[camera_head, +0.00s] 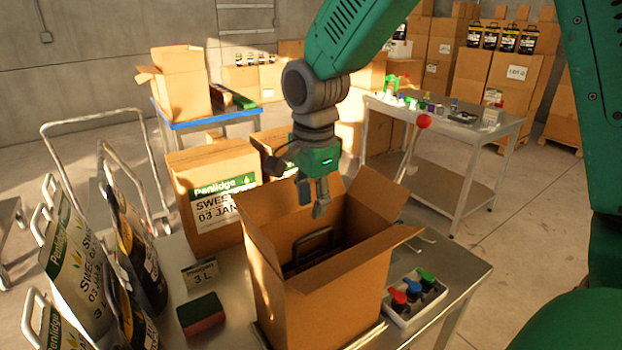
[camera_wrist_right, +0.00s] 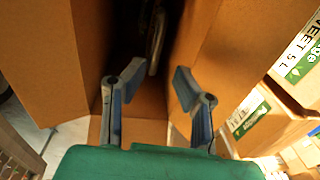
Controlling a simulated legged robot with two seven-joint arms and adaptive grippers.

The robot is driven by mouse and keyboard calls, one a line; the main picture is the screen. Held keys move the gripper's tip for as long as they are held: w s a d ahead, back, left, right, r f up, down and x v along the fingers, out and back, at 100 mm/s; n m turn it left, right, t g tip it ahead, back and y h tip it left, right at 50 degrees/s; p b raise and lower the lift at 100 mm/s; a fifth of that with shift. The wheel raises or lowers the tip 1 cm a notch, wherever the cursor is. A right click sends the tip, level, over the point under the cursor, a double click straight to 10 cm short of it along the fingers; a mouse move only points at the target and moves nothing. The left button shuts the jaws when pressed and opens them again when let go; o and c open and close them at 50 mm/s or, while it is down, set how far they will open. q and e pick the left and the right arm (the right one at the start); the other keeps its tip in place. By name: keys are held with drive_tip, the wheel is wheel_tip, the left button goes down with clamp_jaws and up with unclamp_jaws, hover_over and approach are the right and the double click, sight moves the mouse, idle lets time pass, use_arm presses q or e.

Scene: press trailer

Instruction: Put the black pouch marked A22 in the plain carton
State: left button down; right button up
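The plain open carton (camera_head: 325,308) stands on the metal table with its flaps spread. A dark pouch with a black loop handle (camera_head: 313,246) is inside it, mostly hidden by the walls; its marking cannot be read. In the right wrist view a dark strip with a pale handle edge (camera_wrist_right: 156,40) shows between the carton walls. My right gripper (camera_head: 313,201) points down above the carton opening, over the handle and apart from it. Its fingers (camera_wrist_right: 150,88) are open and empty. My left gripper is out of view.
Several black and white pouches (camera_head: 135,245) stand at the left. A printed Penlidge carton (camera_head: 204,228) stands behind the plain one. A sponge (camera_head: 201,313), a small 3 L sign (camera_head: 200,273) and a switch box (camera_head: 414,297) lie near the plain carton.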

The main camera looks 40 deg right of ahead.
wheel_tip(320, 180, up, 6)
drive_tip(key=shift+s+a+r, duration=0.15)
drive_tip(key=shift+s+a, duration=0.1)
drive_tip(key=shift+a, duration=0.05)
drive_tip(key=shift+d, duration=0.1)
idle(0.4)
